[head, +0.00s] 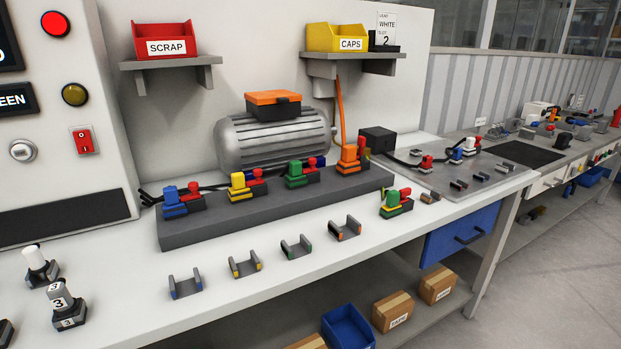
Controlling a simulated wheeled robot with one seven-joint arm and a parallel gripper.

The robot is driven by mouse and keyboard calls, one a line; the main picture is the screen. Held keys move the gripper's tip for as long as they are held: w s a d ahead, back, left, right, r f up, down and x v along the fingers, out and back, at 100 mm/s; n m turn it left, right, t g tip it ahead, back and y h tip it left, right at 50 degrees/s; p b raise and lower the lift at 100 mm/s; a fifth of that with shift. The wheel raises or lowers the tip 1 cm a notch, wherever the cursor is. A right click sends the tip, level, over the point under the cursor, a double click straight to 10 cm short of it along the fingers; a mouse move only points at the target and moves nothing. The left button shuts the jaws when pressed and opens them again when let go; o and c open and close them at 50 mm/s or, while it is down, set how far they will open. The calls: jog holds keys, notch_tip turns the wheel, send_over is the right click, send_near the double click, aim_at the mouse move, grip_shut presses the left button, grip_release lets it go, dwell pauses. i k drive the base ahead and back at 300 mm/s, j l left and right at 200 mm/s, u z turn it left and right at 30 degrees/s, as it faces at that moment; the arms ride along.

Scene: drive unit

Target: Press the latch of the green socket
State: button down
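A green socket (295,176) sits on the long dark grey block, third from the left in its row. A red tab (311,163), which looks like its latch, stands up at its right side. I cannot tell whether the tab is pressed. A separate green piece (392,199) with a yellow part and a red tab rests on the bench, right of the block. The row also holds a blue socket (175,203), a yellow socket (239,188) and an orange socket (349,160). My gripper is not in view.
A grey motor (272,143) stands behind the dark grey block (270,212). Several U-shaped clips, including one with green marks (296,248), lie in front. A red SCRAP bin (162,40) and a yellow CAPS bin (337,38) sit on shelves above.

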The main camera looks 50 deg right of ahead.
aim_at(312, 161)
jog(key=i+j+z, duration=0.75)
jog(key=j, duration=0.25)
